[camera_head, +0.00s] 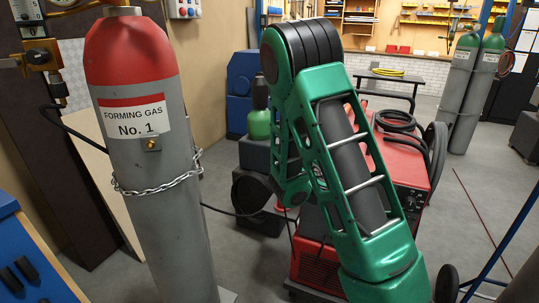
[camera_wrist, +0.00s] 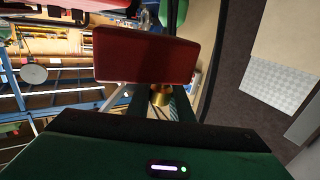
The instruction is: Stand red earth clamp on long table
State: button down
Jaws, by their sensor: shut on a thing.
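A red block-shaped thing, which looks like the red earth clamp (camera_wrist: 145,55), fills the upper middle of the wrist view. A silver bar and a brass-coloured piece show below it. My gripper (camera_wrist: 160,105) is shut on it; its fingers are mostly hidden by the thing and the dark gripper body. In the head view my green arm crosses the middle and hides most of the gripper. A dark-topped table (camera_head: 410,80) with a yellow coil (camera_head: 387,71) stands at the back; I cannot tell if it is the long table.
A grey gas cylinder with a red top (camera_head: 150,200) stands close at left, chained. A red welding machine (camera_head: 400,160) with black cable is behind my arm. Green-topped cylinders (camera_head: 465,90) stand at back right. A blue bench edge (camera_head: 30,265) is at lower left.

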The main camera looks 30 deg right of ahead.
jog(key=s+d+r+m+g+h, duration=0.25)
jog(key=s+d, duration=0.35)
jog(key=d, duration=0.4)
jog(key=s+d+f+m+g+h, duration=0.1)
jog(key=s+d+f+m+h, duration=0.1)
jog(key=s+d+f, duration=0.4)
jog(key=d+h, duration=0.1)
jog(key=d, duration=0.2)
jog(key=shift+s+h, duration=0.15)
jog(key=shift+h, duration=0.2)
dwell(0.4)
jog(key=shift+s+r, duration=0.1)
jog(key=shift+a, duration=0.2)
jog(key=shift+f, duration=0.5)
jog(key=shift+r, duration=0.45)
dwell(0.4)
jog(key=shift+w+d+r, duration=0.1)
jog(key=shift+w+r, duration=0.1)
jog(key=shift+r, duration=0.15)
